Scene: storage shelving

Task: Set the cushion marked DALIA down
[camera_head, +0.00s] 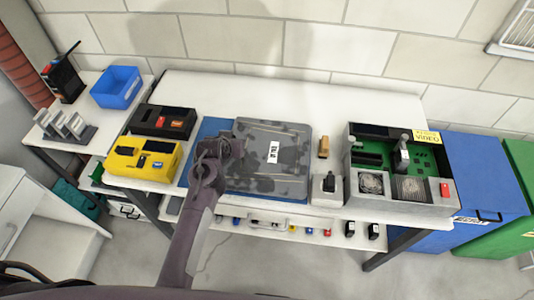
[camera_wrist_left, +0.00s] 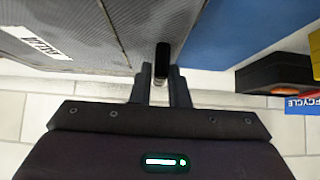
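The grey, mottled, square cushion (camera_head: 262,178) has a white label and is over the blue mat (camera_head: 207,130) on the white table. The label text is too small to read surely; the cushion also shows in the left wrist view (camera_wrist_left: 85,25). My left gripper (camera_head: 222,147) is at the cushion's left edge. In the left wrist view its fingers (camera_wrist_left: 161,85) are close together on either side of a narrow black piece at the cushion's side. I cannot tell whether the cushion touches the mat. My right gripper is not in view.
Black (camera_head: 165,120) and yellow (camera_head: 143,159) boxes stand left of the cushion. A grey case with green boards (camera_head: 410,155) and a small black-topped block (camera_head: 328,188) stand right. A blue bin (camera_head: 117,87) is at far left. The table behind the cushion is clear.

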